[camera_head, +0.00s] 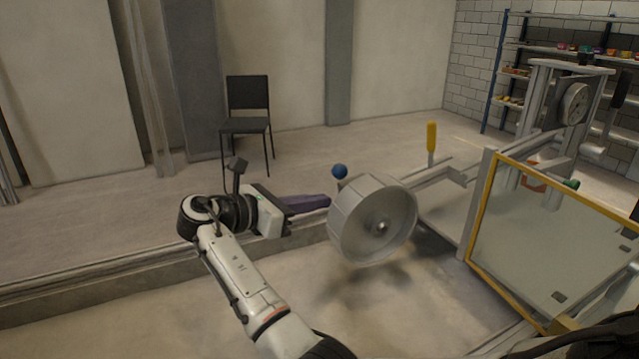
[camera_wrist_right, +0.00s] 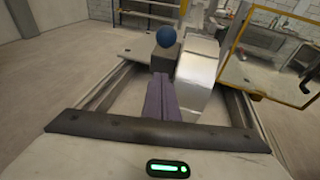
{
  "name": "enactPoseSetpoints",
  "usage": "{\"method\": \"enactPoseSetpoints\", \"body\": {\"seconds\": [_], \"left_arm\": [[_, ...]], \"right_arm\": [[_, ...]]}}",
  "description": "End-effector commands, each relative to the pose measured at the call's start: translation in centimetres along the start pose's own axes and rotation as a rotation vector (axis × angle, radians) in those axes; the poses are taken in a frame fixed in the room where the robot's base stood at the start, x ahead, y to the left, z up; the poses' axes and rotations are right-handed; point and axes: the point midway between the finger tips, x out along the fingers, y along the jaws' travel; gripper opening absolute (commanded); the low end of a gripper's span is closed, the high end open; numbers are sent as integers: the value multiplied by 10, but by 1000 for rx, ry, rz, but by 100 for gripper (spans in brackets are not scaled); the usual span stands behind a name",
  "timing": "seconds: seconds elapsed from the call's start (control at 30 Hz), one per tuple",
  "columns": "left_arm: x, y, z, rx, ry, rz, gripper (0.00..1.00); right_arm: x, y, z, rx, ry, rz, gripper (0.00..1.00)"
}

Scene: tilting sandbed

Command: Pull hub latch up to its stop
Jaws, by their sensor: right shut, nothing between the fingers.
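A blue ball knob (camera_head: 340,171), apparently the hub latch, stands just behind the upper left rim of the grey drum wheel (camera_head: 345,225). In the right wrist view the blue knob (camera_wrist_right: 166,36) sits on a dark grey block (camera_wrist_right: 164,56), left of the shiny drum (camera_wrist_right: 198,75). My right gripper (camera_head: 326,201) points right, with its purple fingers together and empty. Its tips end at the drum's left side, lower than the knob. In the right wrist view the fingers (camera_wrist_right: 160,78) point at the block below the knob; I cannot tell whether they touch it. My left gripper is not in view.
A yellow upright handle (camera_head: 431,138) stands behind the drum. A yellow-framed clear panel (camera_head: 550,240) and a grey frame (camera_head: 530,120) fill the right. A low ledge (camera_head: 110,280) runs along the left. A black chair (camera_head: 247,110) stands far back on open floor.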

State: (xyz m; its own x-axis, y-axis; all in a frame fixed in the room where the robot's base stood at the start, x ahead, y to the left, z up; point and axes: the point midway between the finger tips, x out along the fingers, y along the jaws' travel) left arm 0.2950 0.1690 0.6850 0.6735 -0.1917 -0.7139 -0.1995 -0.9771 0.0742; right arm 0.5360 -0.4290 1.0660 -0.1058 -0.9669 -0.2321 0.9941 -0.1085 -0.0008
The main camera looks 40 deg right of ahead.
Motion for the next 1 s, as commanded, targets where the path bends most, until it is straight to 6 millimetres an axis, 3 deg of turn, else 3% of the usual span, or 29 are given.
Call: {"method": "enactPoseSetpoints", "body": {"seconds": [0.2,0.4,0.6,1.0], "left_arm": [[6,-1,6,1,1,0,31],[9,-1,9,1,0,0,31],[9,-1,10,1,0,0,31],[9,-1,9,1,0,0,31]], "right_arm": [[-52,1,-3,0,3,4,0],[-86,1,-3,-1,3,2,0],[-99,0,-2,-1,2,0,0],[-100,0,-2,-1,2,-1,0]]}}
